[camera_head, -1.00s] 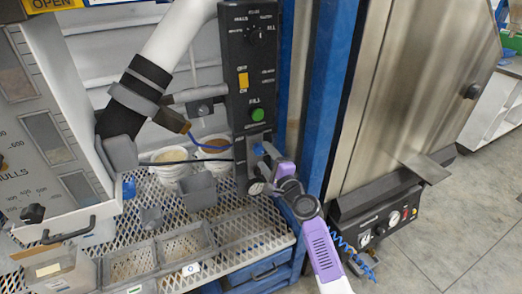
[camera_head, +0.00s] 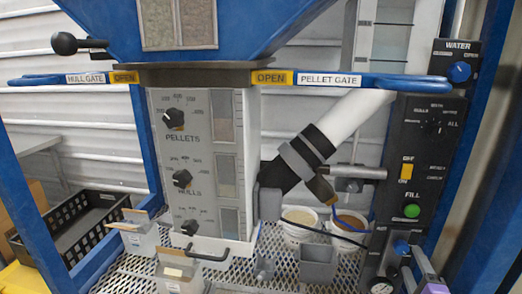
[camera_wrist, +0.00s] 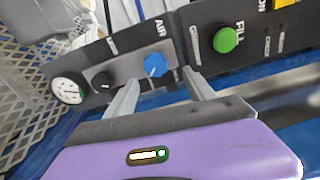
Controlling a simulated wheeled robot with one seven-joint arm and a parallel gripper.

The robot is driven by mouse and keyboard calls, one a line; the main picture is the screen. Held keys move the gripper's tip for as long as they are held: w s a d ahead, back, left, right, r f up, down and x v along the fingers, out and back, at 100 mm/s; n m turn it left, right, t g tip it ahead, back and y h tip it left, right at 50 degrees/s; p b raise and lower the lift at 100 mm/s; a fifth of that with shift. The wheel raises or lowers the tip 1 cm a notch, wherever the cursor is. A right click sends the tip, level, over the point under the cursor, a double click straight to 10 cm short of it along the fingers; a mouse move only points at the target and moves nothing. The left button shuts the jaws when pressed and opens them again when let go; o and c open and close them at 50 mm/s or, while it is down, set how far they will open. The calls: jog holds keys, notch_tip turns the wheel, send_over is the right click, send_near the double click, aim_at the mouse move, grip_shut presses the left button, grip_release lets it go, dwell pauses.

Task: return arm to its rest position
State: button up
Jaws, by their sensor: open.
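My gripper (camera_wrist: 163,77) is open, with one finger on each side of the blue AIR knob (camera_wrist: 155,65) in the wrist view. The knob looks just beyond the fingertips, and I cannot tell whether they touch it. No object is held. The rest of my arm is out of the frame.
A green FILL button (camera_wrist: 225,40) and a gauge (camera_wrist: 69,88) flank the knob. The blue frame post (camera_head: 480,150) stands right of the panel. Two white buckets (camera_head: 300,236) and grey bins stand on the mesh shelf (camera_head: 125,275). The hopper (camera_head: 250,40) is above.

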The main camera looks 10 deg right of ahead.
jog(key=s+a+r+n+g+y, duration=0.1)
jog(key=s+a+n, duration=0.6)
jog(key=s, duration=0.7)
jog(key=s+a+r+n+y, duration=0.1)
jog(key=s+a+n+y, duration=0.1)
jog(key=s+a+n, duration=0.6)
jog(key=s+a+r+n+g+y, duration=0.1)
jog(key=s+a+n, duration=0.6)
jog(key=s, duration=1.5)
jog(key=a+y, duration=0.1)
jog(key=a, duration=0.4)
jog(key=shift+a+r+n+g+y, duration=0.2)
jog(key=shift+a+n+g+y, duration=0.05)
jog(key=shift+n+g+y, duration=0.05)
